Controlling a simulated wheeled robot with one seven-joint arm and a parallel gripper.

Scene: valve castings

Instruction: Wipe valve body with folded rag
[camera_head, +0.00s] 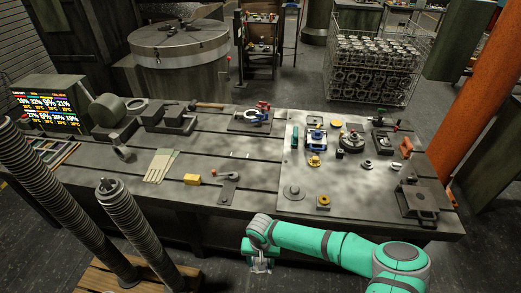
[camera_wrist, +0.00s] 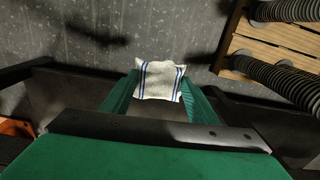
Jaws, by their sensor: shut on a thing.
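A folded rag (camera_wrist: 160,80), white with blue stripes, sits between the green fingers of my gripper (camera_wrist: 158,98) in the wrist view. The fingers are shut on it, and grey floor shows beyond. In the head view my gripper (camera_head: 261,266) hangs low in front of the workbench's near edge, apart from the parts on top; the rag is hard to make out there. On the pale plate (camera_head: 300,172) stand a blue-and-grey part (camera_head: 316,137) and a round dark flanged part (camera_head: 351,140). I cannot tell which one is the valve body.
The workbench (camera_head: 225,162) also carries gloves (camera_head: 161,166), a yellow-handled tool (camera_head: 193,180), a clamp (camera_head: 262,116) and a dark block fixture (camera_head: 417,203). Spring-like columns (camera_head: 128,222) rise from a wooden pallet (camera_head: 160,278) at left. A wire basket of castings (camera_head: 375,65) stands behind.

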